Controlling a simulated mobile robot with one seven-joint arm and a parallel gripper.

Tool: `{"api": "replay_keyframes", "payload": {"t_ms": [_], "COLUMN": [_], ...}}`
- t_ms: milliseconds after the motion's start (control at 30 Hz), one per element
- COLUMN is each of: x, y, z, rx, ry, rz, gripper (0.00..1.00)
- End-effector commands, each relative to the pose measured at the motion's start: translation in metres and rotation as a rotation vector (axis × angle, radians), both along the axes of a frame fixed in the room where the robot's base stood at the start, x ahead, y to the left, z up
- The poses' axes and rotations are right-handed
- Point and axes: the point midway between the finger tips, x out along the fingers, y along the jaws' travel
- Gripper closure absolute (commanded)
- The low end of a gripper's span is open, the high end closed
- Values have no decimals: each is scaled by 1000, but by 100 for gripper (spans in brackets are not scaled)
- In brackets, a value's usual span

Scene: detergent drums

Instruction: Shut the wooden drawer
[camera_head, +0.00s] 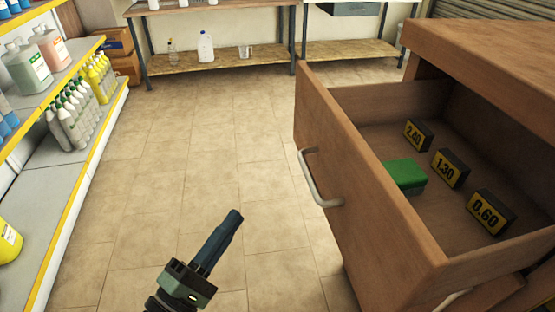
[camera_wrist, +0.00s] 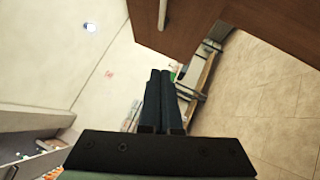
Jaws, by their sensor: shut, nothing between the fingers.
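The wooden drawer (camera_head: 350,172) stands pulled out from the brown cabinet (camera_head: 485,45) at the right of the head view. Its front panel faces left and carries a pale bar handle (camera_head: 318,182). In the wrist view, the drawer front (camera_wrist: 185,25) shows at the top, with the handle (camera_wrist: 162,14) at the edge. My gripper (camera_head: 236,217) is shut and empty. It is over the floor, left of the drawer front and apart from it. Its closed fingers also show in the wrist view (camera_wrist: 160,75).
Inside the drawer lie a green block (camera_head: 404,176) and black number tags reading 2.40, 1.30 and 0.60 (camera_head: 491,212). A shelf of bottles (camera_head: 75,165) runs along the left. Tables (camera_head: 215,62) stand at the back. The tiled floor between is clear.

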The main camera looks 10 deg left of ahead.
Motion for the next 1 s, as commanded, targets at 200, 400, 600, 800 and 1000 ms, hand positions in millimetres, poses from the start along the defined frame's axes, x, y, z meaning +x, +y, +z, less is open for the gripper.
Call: {"api": "replay_keyframes", "payload": {"t_ms": [200,400,600,800,1000], "x": [16,53,88,93,96], "y": [-8,-26,-44,-69,-77], "z": [5,17,27,38,41], "rx": [-15,-13,-12,-12,-12], "ry": [-3,-5,-3,-2,-2], "rz": [-5,-5,-5,-3,-2], "gripper": [100,100,100,100,100]}}
